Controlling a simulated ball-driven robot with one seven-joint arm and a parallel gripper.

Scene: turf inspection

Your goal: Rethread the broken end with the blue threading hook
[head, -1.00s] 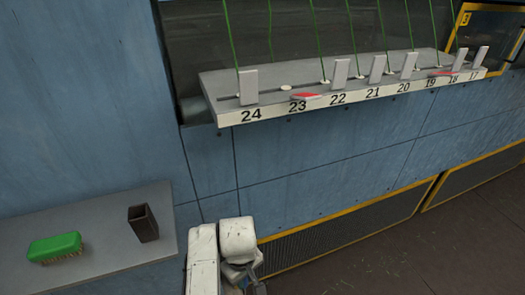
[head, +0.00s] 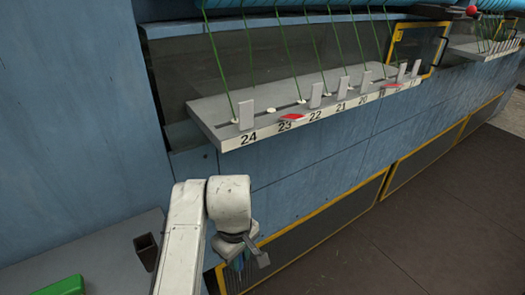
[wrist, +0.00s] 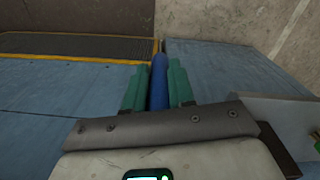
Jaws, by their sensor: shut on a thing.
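My gripper (wrist: 157,68) has green fingers, shut on the blue threading hook (wrist: 158,88), whose shaft points away from the wrist. In the head view my gripper (head: 238,264) hangs below the numbered ledge, mostly hidden by my arm; the hook's tip cannot be made out. Green threads (head: 222,70) run down to white eyelets on the ledge (head: 196,112). At 23 a red tab (head: 290,118) lies tipped over, and the white eyelet (head: 271,110) behind it shows no thread. A second red tab (head: 391,85) lies farther right. The broken end itself cannot be made out.
A shelf (head: 110,250) at lower left holds a dark open box (head: 146,250) and a green brush (head: 66,286), partly cut off. Upright grey tabs (head: 246,114) stand along the ledge. Another ledge (head: 485,48) is at far right. The dark floor (head: 400,230) is clear.

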